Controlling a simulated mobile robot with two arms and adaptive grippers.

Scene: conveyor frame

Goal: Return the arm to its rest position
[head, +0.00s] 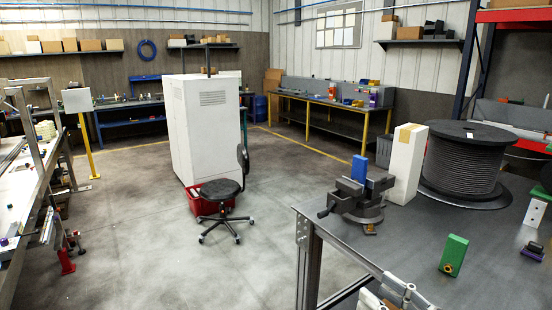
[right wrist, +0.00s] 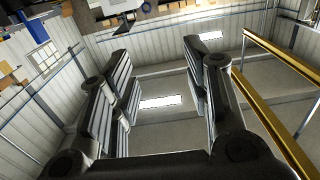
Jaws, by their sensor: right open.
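My right gripper (right wrist: 165,60) fills the lower middle of the right wrist view. Its dark, ribbed fingers stand well apart with nothing between them. The fingers point toward the upper walls and ceiling, clear of any object. My left gripper does not show in either view.
A dark table (head: 390,240) at right bears a vise (head: 355,200) with a blue block (head: 359,168), a white box (head: 407,163), a cable spool (head: 463,160) and a green block (head: 454,255). A chair (head: 220,193) and white cabinet (head: 207,130) stand on the floor.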

